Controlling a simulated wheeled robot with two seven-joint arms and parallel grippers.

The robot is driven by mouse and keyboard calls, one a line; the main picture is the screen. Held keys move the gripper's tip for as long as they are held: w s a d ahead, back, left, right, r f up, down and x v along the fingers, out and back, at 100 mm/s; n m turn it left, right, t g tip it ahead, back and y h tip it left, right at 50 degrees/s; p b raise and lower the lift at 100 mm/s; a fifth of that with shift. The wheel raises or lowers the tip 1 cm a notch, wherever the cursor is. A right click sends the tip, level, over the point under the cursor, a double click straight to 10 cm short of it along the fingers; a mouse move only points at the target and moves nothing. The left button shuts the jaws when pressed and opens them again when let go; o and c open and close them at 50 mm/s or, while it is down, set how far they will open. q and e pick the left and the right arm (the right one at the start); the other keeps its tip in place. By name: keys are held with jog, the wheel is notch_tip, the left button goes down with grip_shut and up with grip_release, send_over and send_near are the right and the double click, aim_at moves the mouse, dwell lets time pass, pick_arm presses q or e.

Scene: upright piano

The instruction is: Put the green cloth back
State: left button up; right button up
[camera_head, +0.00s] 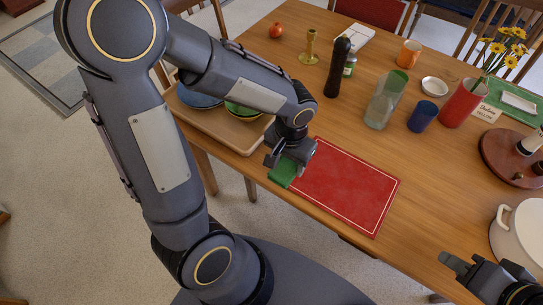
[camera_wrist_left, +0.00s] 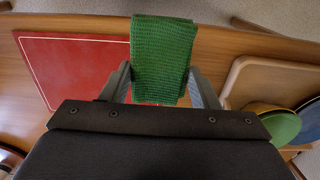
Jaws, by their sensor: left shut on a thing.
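The green cloth (camera_head: 283,173) is a small ribbed piece. It also shows in the left wrist view (camera_wrist_left: 162,55), between the two fingers. My left gripper (camera_head: 287,158) is shut on it at the left end of the red placemat (camera_head: 348,188), near the table's front edge. The gripper hides part of the cloth in the head view. I cannot tell whether the cloth touches the table. My right gripper (camera_head: 480,268) is at the lower right, partly cut off, with no cloth at it; its opening is unclear.
A wooden tray (camera_head: 232,134) with bowls stands left of my left gripper. A dark pepper mill (camera_head: 337,67), a glass jar (camera_head: 379,103), a blue cup (camera_head: 422,117) and a red vase (camera_head: 461,104) stand behind the placemat. A white pot (camera_head: 520,232) is at the right.

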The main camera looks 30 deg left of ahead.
pick_arm(q)
jog(key=w+a+f, duration=0.3)
jog(key=w+a+f+p, duration=0.1)
jog(key=w+a+f, duration=0.2)
jog(key=a+f, duration=0.1)
jog(key=shift+w+a+f, duration=0.1)
jog(key=shift+a, duration=0.05)
jog(key=shift+w+a+f, duration=0.2)
jog(key=shift+a+f, duration=0.1)
jog(key=shift+f, duration=0.15)
notch_tip(320, 180, down, 3)
jog(key=shift+w+f, duration=0.1)
jog(key=shift+f, duration=0.05)
jog(key=shift+f, duration=0.2)
jog(key=o, duration=1)
jog(key=shift+r, duration=0.1)
jog(key=shift+c, duration=0.2)
